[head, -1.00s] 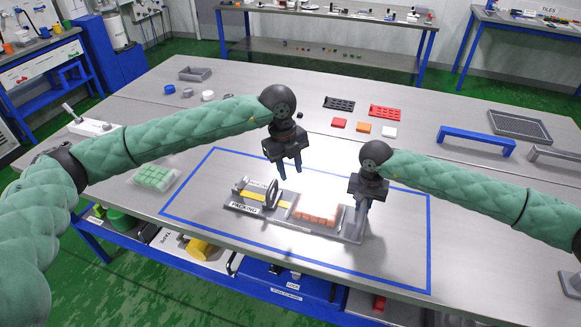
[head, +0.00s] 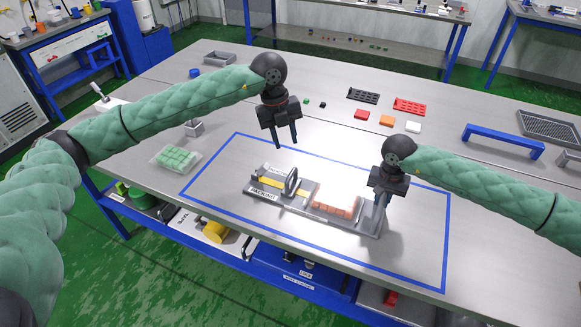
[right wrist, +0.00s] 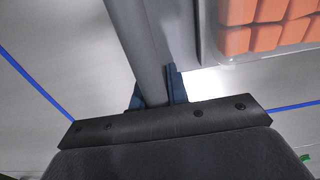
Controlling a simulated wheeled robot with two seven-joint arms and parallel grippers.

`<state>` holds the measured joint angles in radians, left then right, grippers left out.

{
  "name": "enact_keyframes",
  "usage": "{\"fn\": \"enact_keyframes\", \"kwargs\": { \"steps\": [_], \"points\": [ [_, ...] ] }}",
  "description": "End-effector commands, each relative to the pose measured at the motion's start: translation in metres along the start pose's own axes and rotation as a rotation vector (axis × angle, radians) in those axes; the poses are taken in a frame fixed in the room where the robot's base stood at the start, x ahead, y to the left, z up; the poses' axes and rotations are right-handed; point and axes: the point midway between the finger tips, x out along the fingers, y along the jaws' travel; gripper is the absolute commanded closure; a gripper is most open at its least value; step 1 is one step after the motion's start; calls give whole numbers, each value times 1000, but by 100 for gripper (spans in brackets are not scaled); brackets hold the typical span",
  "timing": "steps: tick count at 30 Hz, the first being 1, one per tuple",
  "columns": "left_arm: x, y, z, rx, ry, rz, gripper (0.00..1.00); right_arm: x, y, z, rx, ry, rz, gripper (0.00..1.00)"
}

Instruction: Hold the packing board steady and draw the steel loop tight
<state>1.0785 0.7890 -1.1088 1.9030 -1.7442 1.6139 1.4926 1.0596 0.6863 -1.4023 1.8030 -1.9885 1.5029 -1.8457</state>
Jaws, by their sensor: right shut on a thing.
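The grey packing board (head: 275,198) lies inside the blue outline, with a label at its front edge. The upright dark steel loop (head: 291,181) stands near its middle, beside a yellow strip (head: 270,182). Orange blocks (head: 336,207) sit in a clear tray on the board's right part. They also show in the right wrist view (right wrist: 265,25). My left gripper (head: 288,145) is open and empty, above and behind the loop, not touching it. My right gripper (head: 382,204) is at the board's right end. In the right wrist view its fingers (right wrist: 158,90) close on a grey bar there.
A clear box of green blocks (head: 175,158) lies to the left. Red, orange and white blocks (head: 386,120) and black and red trays (head: 410,107) lie behind. A blue bracket (head: 503,140) stands at the right. The table around the board is clear.

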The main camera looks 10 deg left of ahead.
Motion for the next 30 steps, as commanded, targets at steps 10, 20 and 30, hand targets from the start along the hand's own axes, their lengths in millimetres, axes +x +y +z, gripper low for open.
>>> {"fn": "enact_keyframes", "kwargs": {
  "steps": [10,20,30],
  "points": [
    [-9,4,4,453,14,2,66,-1,0,0,0,1,0,100],
    [-8,5,3,664,19,5,66,-1,0,0,0,1,-1,100],
    [33,5,2,672,21,5,66,-1,0,0,0,1,-1,100]
  ]
}}
